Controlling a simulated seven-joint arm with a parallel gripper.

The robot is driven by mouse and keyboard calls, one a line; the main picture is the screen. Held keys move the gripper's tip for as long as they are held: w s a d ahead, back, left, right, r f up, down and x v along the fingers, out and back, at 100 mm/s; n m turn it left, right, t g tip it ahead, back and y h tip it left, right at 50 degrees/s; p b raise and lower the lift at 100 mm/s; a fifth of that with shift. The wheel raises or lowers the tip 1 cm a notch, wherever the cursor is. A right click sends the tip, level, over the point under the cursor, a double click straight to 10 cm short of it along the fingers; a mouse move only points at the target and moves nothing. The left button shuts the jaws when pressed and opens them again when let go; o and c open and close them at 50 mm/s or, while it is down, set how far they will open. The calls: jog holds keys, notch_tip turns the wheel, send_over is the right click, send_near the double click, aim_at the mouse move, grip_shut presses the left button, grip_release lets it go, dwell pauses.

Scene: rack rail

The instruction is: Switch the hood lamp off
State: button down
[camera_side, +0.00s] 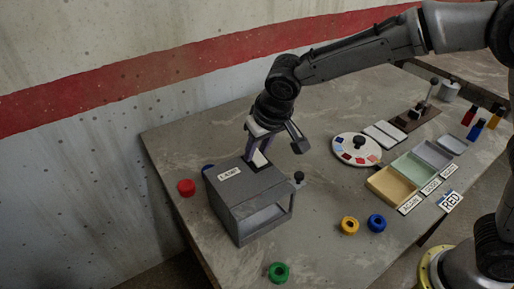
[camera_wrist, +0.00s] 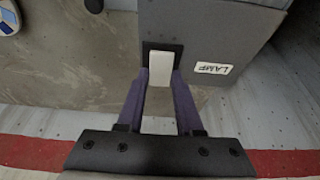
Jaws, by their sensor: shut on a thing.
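Beside the label, a white switch paddle (camera_wrist: 160,68) stands in a black plate (camera_wrist: 151,47). My gripper (camera_wrist: 161,80) is shut on the paddle, with one purple finger on each side. In the side view my gripper (camera_side: 258,153) reaches down to the hood's back edge. I cannot tell whether the lamp inside is lit.
A dark knob (camera_side: 299,177) stands by the hood's right side. A red cap (camera_side: 186,187) is to its left and a green ring (camera_side: 278,272) in front. Yellow (camera_side: 349,226) and blue (camera_side: 377,223) rings, a paint palette (camera_side: 345,150) and open trays (camera_side: 391,187) are to the right.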

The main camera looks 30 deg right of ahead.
jog(key=c, duration=0.6)
grip_release()
jog(key=shift+o, duration=0.2)
jog(key=shift+r, duration=0.15)
jog(key=v, duration=1.3)
jog(key=shift+r, duration=0.35)
jog(key=shift+d, duration=0.1)
